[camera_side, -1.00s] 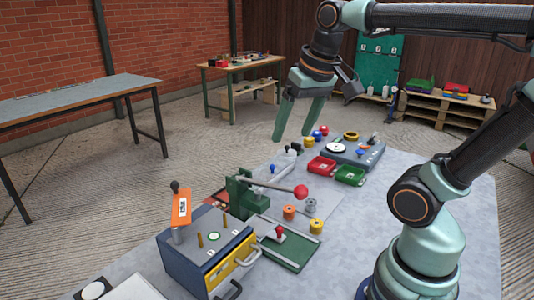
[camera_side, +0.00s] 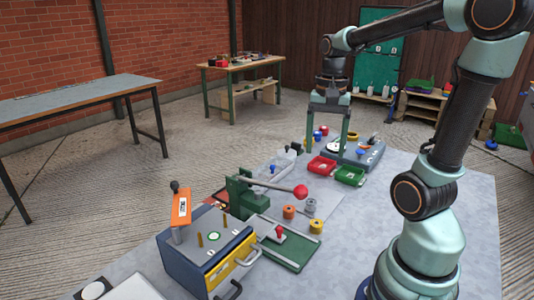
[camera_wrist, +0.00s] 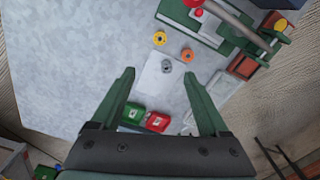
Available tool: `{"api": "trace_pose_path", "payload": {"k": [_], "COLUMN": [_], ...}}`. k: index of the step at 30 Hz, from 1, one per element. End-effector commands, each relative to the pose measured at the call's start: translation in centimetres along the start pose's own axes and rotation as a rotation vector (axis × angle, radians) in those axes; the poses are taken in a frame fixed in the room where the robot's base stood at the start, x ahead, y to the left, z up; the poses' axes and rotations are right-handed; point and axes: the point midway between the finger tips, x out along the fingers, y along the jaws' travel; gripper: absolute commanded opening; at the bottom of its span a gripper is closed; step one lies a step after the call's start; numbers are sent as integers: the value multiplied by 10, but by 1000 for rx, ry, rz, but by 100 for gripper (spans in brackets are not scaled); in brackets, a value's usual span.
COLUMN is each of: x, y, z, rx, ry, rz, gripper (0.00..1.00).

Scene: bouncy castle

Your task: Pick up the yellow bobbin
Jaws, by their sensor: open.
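The yellow bobbin (camera_side: 316,226) stands on the grey table, at the right of a small group with an orange bobbin (camera_side: 289,211) and a grey bobbin (camera_side: 310,205). In the wrist view the yellow bobbin (camera_wrist: 160,38) is beyond my fingertips, with the orange bobbin (camera_wrist: 187,55) and the grey bobbin (camera_wrist: 167,66) nearer. My gripper (camera_side: 325,146) points down with its fingers spread wide, over the far part of the table near the trays. It is empty and well apart from the bobbins. Its two fingers also show in the wrist view (camera_wrist: 158,75).
A red tray (camera_side: 321,166) and a green tray (camera_side: 350,176) stand near my fingers. A green lever press with a red knob (camera_side: 300,191) stands left of the bobbins. A blue box with a yellow drawer (camera_side: 215,250) is at the front left. The table right of the bobbins is clear.

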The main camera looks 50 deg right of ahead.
Motion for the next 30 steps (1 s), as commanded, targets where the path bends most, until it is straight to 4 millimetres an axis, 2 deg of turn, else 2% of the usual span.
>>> {"api": "trace_pose_path", "payload": {"k": [3, 10, 17, 24, 30], "x": [34, 89, 116, 154, 169], "y": [1, 1, 0, 1, 0], "z": [2, 1, 1, 2, 1], "rx": [-2, -3, -3, -3, -3], "ry": [-7, -6, -4, -4, -1], "rz": [6, 5, 3, 4, 1], "gripper": [78, 78, 78, 78, 78]}}
